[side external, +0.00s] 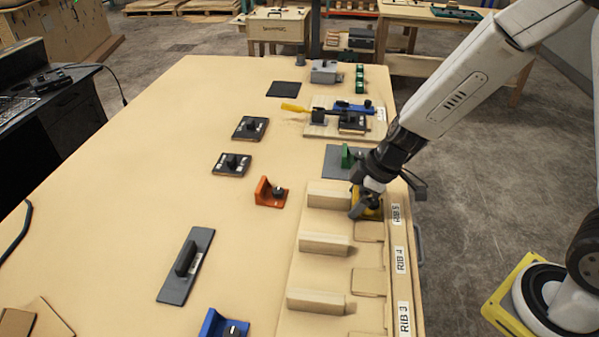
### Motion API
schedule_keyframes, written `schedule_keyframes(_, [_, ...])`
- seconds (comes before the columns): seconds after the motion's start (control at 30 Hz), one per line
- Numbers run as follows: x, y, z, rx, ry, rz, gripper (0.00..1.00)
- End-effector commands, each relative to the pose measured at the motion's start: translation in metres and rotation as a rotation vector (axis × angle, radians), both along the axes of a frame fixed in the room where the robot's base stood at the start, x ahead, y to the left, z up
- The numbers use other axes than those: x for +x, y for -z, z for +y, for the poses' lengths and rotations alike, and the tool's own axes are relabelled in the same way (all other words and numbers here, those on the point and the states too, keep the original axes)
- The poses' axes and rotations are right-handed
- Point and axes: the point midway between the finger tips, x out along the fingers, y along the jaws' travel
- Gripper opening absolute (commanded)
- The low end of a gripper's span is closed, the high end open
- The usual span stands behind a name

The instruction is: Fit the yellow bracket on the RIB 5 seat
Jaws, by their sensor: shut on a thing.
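The yellow bracket (373,211) is at the RIB 5 place on the wooden rib board, beside the RIB 5 label (396,215). My gripper (362,207) is shut on it from above and hides much of it. I cannot tell whether the bracket is fully down on the seat or a little above it. Wooden rib blocks stand to the left of the seats; the block beside the bracket (328,195) is close to my fingers. The RIB 4 (400,259) and RIB 3 (404,318) labels lie nearer the camera.
An orange bracket (268,193) and a blue bracket (218,326) stand on the table left of the board. A green bracket (347,157) stands on a grey plate behind my gripper. A grey plate with a handle (186,265) lies left.

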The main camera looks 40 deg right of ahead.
Motion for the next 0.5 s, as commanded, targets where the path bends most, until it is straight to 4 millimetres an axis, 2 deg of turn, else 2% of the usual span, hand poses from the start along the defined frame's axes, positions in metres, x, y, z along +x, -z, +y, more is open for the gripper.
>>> schedule_keyframes(0.5, [0.0002, 0.0045, 0.0001, 0.000, -0.001, 0.000, 0.22])
